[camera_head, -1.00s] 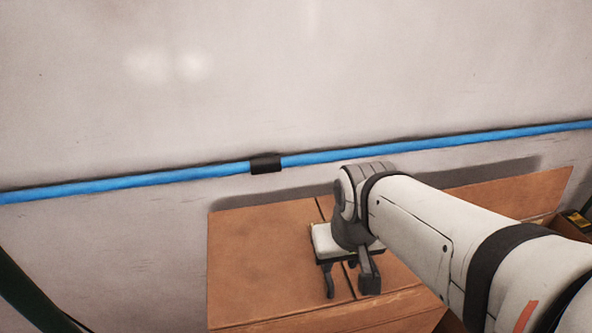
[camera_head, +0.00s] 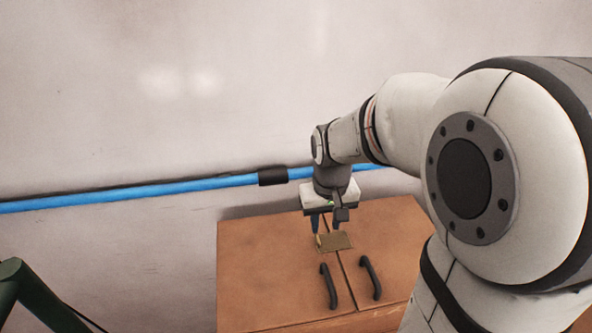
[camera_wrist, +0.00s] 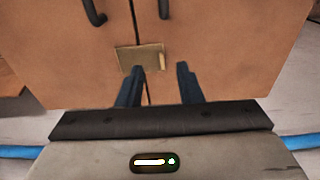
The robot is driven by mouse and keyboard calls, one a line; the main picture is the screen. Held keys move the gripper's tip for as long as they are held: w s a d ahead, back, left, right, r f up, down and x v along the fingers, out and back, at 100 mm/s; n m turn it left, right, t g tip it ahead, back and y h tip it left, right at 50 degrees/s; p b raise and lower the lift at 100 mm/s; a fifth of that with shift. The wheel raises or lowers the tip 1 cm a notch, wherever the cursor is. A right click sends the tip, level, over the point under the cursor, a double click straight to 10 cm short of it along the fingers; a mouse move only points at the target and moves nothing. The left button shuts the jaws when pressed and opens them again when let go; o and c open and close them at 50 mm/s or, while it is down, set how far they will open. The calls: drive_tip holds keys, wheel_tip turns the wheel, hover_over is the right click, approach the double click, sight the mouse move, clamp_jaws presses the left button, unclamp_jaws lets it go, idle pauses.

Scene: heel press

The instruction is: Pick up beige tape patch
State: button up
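The beige tape patch (camera_head: 336,241) lies flat on the brown double-door surface, across the seam between the two doors. It also shows in the wrist view (camera_wrist: 141,57), just beyond the fingertips and partly behind the left finger. My gripper (camera_head: 327,230) is over the far part of the doors, close to the patch's far side. In the wrist view my gripper (camera_wrist: 160,67) is open, with a clear gap between its two dark blue fingers and nothing between them. The patch lies left of the middle of that gap. I cannot tell the fingertips' height over the surface.
Two black handles (camera_head: 328,287) (camera_head: 370,278) stand up from the brown doors (camera_head: 260,280), nearer than the patch. A blue pipe (camera_head: 130,194) with a black coupling (camera_head: 272,176) runs along the grey wall behind. A dark green frame (camera_head: 30,295) stands at lower left.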

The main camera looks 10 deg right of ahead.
sight(333, 239)
drive_tip(key=shift+g, duration=0.5)
drive_tip(key=w, duration=0.2)
drive_tip(key=w+f+p, duration=0.2)
drive_tip(key=w, duration=0.1)
drive_tip(key=shift+w+a+f, duration=0.1)
drive_tip(key=shift+w, duration=0.25)
drive_tip(key=shift+w+f+p, duration=0.15)
drive_tip(key=shift+f+p, duration=0.6)
drive_tip(key=shift+f, duration=3.25)
drive_tip(key=shift+c, duration=0.2)
clamp_jaws()
